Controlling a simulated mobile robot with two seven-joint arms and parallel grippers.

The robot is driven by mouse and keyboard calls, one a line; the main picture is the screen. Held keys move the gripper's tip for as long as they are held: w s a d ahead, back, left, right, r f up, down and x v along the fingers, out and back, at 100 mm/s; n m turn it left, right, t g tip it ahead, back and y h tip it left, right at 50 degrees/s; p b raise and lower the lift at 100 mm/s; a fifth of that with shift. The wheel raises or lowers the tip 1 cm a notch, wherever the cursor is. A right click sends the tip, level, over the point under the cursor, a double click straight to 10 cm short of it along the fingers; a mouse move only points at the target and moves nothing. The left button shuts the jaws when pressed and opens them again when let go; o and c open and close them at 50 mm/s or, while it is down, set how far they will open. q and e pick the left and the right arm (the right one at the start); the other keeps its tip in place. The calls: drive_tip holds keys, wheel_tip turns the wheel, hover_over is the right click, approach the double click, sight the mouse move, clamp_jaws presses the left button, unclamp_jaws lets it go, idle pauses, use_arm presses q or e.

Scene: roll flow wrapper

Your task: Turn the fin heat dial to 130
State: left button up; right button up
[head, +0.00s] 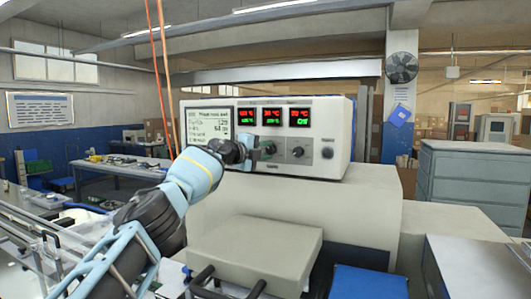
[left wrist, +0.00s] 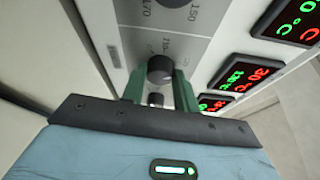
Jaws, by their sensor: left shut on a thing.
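The control box (head: 330,120) stands on the machine with a screen (head: 209,127) and a row of dials below red-and-green displays. My left gripper (head: 258,152) comes in from the left against its front. The rightmost dial (head: 297,152) is free.
Displays (left wrist: 243,75) run beside the dials in the left wrist view. A round black knob (head: 327,153) sits at the box's right. The beige machine housing (head: 350,207) lies below. Orange cords (head: 161,60) hang in front of the left side. A blue bin (head: 370,282) is at the bottom.

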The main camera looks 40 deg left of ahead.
use_arm(q)
drive_tip(key=shift+m, duration=0.6)
drive_tip(key=shift+g, duration=0.3)
drive_tip(key=o, duration=1)
drive_tip(key=shift+c, duration=0.2)
